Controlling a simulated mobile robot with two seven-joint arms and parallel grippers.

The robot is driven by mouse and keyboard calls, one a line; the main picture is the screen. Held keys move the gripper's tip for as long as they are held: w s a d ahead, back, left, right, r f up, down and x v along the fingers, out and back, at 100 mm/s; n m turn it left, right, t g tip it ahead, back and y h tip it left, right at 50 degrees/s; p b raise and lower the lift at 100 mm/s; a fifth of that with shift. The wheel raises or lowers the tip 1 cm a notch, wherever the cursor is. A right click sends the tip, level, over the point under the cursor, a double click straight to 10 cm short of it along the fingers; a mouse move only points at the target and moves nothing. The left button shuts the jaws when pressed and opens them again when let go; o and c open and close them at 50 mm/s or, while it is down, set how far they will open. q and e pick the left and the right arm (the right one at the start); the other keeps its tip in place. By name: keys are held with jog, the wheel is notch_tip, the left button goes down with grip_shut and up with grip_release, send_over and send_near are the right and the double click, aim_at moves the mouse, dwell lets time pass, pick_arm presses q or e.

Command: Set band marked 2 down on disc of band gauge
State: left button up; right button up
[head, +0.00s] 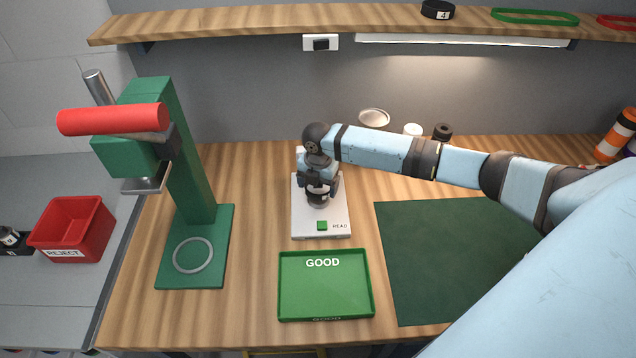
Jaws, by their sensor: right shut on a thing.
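The band gauge (301,222) is a white box with a green button and the word READ, in the middle of the bench. My right gripper (319,191) points down over its rear half and is shut on a dark band (318,201). The band is small and mostly covered by the fingers; I cannot read a number on it. The gauge's disc is hidden under the gripper and band, so I cannot tell whether the band touches it. My left gripper is not in view.
A green press (190,150) with a red handle stands at left. A green GOOD tray (323,290) lies in front of the gauge, a dark green mat (450,250) at right. A red REJECT bin (70,225) is far left. A black band marked 4 (437,10) sits on the shelf.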

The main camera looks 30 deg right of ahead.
jog(key=shift+f+b, duration=0.45)
jog(key=shift+f, duration=0.7)
jog(key=o, duration=0.7)
jog(key=shift+r, duration=0.1)
jog(key=shift+r+b, duration=0.9)
jog(key=shift+r, duration=5.95)
jog(key=shift+f, duration=0.1)
